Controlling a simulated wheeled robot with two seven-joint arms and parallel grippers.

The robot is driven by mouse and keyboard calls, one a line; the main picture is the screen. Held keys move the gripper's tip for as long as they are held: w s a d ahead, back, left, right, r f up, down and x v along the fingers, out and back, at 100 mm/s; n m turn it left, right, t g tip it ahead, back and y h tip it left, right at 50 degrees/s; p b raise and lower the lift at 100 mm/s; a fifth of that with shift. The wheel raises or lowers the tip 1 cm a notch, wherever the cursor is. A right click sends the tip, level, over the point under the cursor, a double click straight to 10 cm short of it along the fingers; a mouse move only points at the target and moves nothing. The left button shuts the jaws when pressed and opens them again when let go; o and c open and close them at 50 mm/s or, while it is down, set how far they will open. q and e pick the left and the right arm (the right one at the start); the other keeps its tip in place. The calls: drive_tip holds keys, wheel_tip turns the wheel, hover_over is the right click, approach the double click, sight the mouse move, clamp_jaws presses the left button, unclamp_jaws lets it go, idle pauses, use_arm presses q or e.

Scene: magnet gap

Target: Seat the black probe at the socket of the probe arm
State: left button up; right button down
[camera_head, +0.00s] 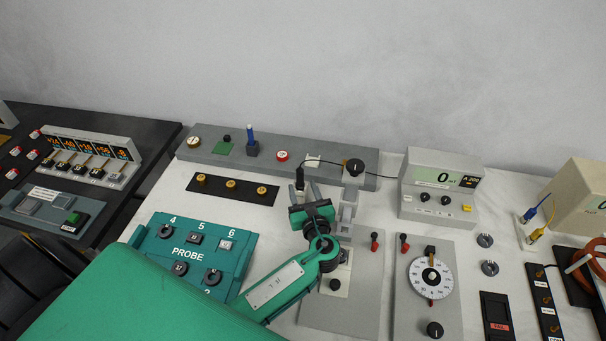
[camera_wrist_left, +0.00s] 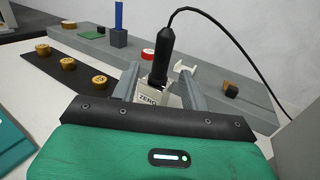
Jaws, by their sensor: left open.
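The black probe (camera_head: 299,177) stands upright in front of the grey rail, with a black cable leaving its top. In the left wrist view the probe (camera_wrist_left: 165,57) rises from a small pale block marked ZERO (camera_wrist_left: 151,93). My left gripper (camera_head: 300,190) is open, with one finger on each side of the probe and block in the wrist view (camera_wrist_left: 159,75). Whether a finger touches the probe cannot be told. A white forked piece (camera_head: 313,160) behind the probe may be the probe arm's socket; it also shows in the wrist view (camera_wrist_left: 184,67). My right gripper is out of view.
The grey rail (camera_head: 225,155) carries a blue-topped post (camera_head: 251,140) and a black knob (camera_head: 354,167). A black strip (camera_head: 213,184) with brass knobs lies at left. The teal PROBE panel (camera_head: 212,246) is near my arm. A meter box (camera_head: 440,185) stands right.

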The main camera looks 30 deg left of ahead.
sight(301, 183)
use_arm(q)
drive_tip(key=p+x, duration=0.1)
drive_tip(key=x, duration=0.4)
drive_tip(key=shift+w+a+p, duration=0.15)
drive_tip(key=shift+w+p, duration=0.1)
drive_tip(key=shift+p, duration=0.15)
drive_tip(key=shift+w+a, duration=0.15)
drive_tip(key=shift+a, duration=0.05)
clamp_jaws()
